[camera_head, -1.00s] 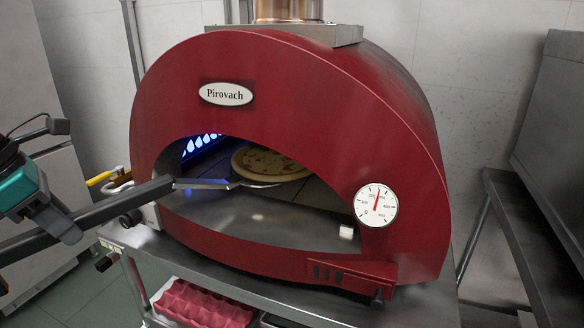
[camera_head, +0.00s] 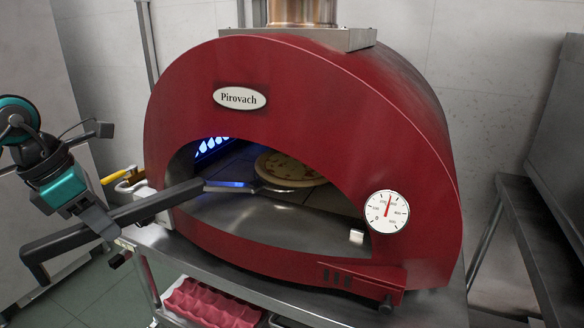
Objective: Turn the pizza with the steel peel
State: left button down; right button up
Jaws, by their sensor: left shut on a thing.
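The pizza (camera_head: 288,168) lies inside the red oven (camera_head: 330,110), towards the back of the chamber floor. The steel peel (camera_head: 232,186) reaches in through the oven mouth from the left, with its head at the pizza's near left edge. I cannot tell how far the head lies under the pizza. Its dark handle (camera_head: 158,203) slants down out of the mouth to the left and ends in a bent grip. My left gripper (camera_head: 101,222) is shut on the peel's handle, outside the oven. My right gripper is not in view.
Blue gas flames (camera_head: 211,147) burn at the chamber's left side. A round dial (camera_head: 386,212) sits on the oven front. A steel stand (camera_head: 425,306) bears the oven, with a red egg-tray-like item (camera_head: 212,303) below. A dark side table (camera_head: 535,235) stands at right.

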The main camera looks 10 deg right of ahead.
aim_at(121, 210)
pick_arm(q)
jog(key=shift+w+d+r, duration=0.1)
jog(key=shift+w+d+p, duration=0.3)
jog(key=shift+w+d, duration=0.1)
jog(key=shift+d, duration=0.45)
jog(key=shift+w+d, duration=0.25)
jog(key=shift+d, duration=0.2)
jog(key=shift+d+r+y+p, duration=0.2)
jog(key=shift+r+y+p, duration=0.2)
jog(key=shift+r+p, duration=0.8)
jog(key=shift+w+f+p, duration=0.1)
jog(key=shift+f+p, duration=0.1)
jog(key=shift+p, duration=0.2)
jog(key=shift+d+r+g+y+p, duration=0.2)
jog(key=shift+r+g+y+p, duration=0.1)
jog(key=shift+r+p, duration=0.6)
jog(key=shift+f, duration=0.15)
